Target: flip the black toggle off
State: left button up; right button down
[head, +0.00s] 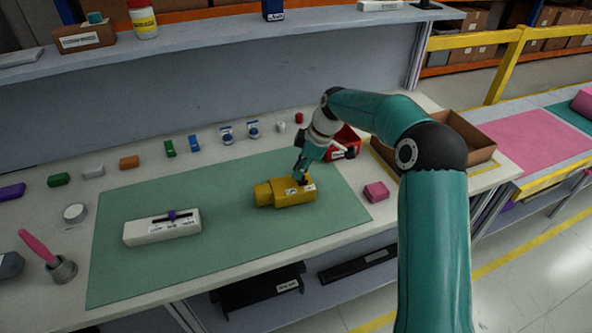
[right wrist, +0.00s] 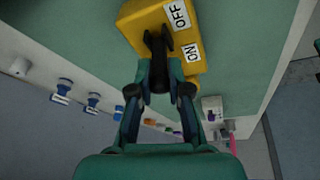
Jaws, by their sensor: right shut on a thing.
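A yellow switch box (head: 286,193) lies on the green mat (head: 130,260), right of the mat's middle. In the right wrist view the yellow box (right wrist: 139,22) carries a white OFF label (right wrist: 178,16) and a white ON label (right wrist: 193,52). My right gripper (head: 301,176) is over the box and shut on its black toggle. In the right wrist view the dark fingertips of the right gripper (right wrist: 158,45) meet at the toggle, between me and the box. The fingers hide most of the toggle, so I cannot tell which way it leans. My left gripper is not in view.
A white slider box (head: 162,227) with a purple knob stands on the mat at left. A pink block (head: 376,191) lies right of the mat. A red bin (head: 345,140) and a brown tray (head: 470,145) stand behind. Several small coloured blocks line the back.

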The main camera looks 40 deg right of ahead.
jog(key=y+b, duration=0.1)
jog(key=d+t+y+b, duration=0.1)
jog(key=y+b, duration=0.1)
jog(key=d+f+y+b, duration=0.1)
jog(key=y, duration=0.1)
jog(key=shift+s+d+m+t+b, duration=0.15)
jog(key=shift+s+m+t+b, duration=0.15)
jog(key=shift+s+b, duration=0.1)
jog(key=shift+s+d+t+y+b, duration=0.1)
jog(key=shift+d+t+y+b, duration=0.1)
jog(key=shift+y+b, duration=0.35)
jog(key=shift+d+t+y+b, duration=0.15)
jog(key=shift+t+y+b, duration=0.05)
jog(key=shift+y+b, duration=0.3)
jog(key=c, duration=1.1)
grip_release()
jog(key=shift+r, duration=0.1)
